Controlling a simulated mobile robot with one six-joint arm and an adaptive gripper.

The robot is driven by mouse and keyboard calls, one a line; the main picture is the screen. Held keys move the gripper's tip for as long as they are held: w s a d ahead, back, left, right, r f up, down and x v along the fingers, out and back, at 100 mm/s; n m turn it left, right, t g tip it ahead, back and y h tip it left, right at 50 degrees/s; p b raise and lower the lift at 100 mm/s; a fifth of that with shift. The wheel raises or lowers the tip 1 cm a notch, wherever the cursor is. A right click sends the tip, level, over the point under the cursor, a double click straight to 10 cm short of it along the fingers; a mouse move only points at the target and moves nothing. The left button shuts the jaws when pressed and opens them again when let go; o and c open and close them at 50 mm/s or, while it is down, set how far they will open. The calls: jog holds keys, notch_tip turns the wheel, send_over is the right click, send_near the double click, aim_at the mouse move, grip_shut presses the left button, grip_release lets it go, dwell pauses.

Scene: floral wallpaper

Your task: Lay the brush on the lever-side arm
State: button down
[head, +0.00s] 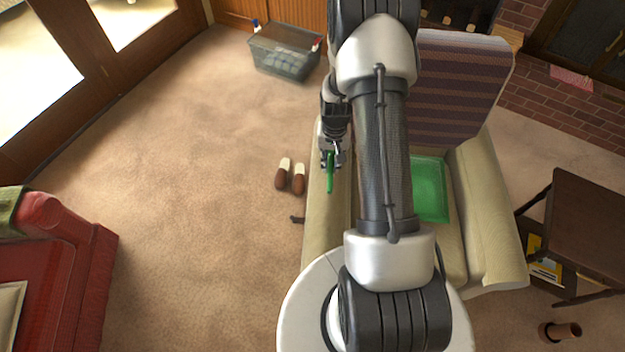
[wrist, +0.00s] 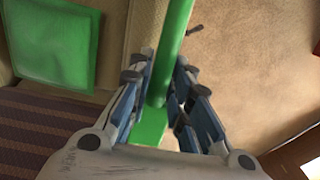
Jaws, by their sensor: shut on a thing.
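My gripper (head: 331,155) is shut on a green brush (head: 330,178). In the wrist view, the brush (wrist: 174,40) runs up from between the blue-padded fingers (wrist: 160,98). The beige armchair (head: 488,215) has a striped back and a green cushion (head: 432,190) on its seat. A small dark lever (head: 297,219) sticks out from its left side. The brush is over the lever-side arm (head: 318,225), which also shows in the wrist view (wrist: 143,28). I cannot tell whether the brush touches that arm. My own arm hides part of the seat and back.
A pair of brown and white slippers (head: 290,178) lies on the carpet left of the armchair. A clear bin (head: 283,55) stands farther back. A dark side table (head: 580,215) is at the right, a red sofa (head: 60,260) at the left. The carpet between is open.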

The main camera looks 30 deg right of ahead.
notch_tip(320, 180, down, 20)
jog(key=b, duration=0.5)
jog(key=shift+r, duration=0.2)
jog(key=shift+s+f, duration=0.1)
jog(key=shift+f+b, duration=0.15)
jog(key=shift+b, duration=0.2)
jog(key=c, duration=1.9)
grip_release()
jog(key=o, duration=0.4)
